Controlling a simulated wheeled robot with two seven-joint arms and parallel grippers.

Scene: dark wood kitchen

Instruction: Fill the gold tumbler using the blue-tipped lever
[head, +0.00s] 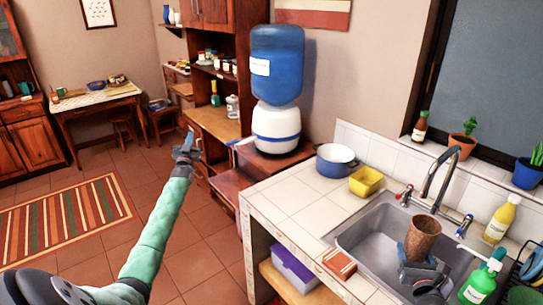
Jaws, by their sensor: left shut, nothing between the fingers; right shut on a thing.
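The tumbler (422,241), a brown-gold cup, is upright over the sink (372,250). My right gripper (424,266) is shut on it from below in the picture. The curved metal faucet (432,178) stands behind the tumbler; I cannot tell whether its spout is directly above the cup. The blue-tipped lever (465,226) is right of the faucet, just right of the tumbler. A red-tipped lever (403,194) is on the left side. No water stream is visible. My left gripper (187,144) is shut and empty, far left of the sink, over the floor. The tumbler's inside is hidden.
A yellow bottle (500,220) and a green soap bottle (482,278) stand right of the sink. A water dispenser (277,85) stands behind.

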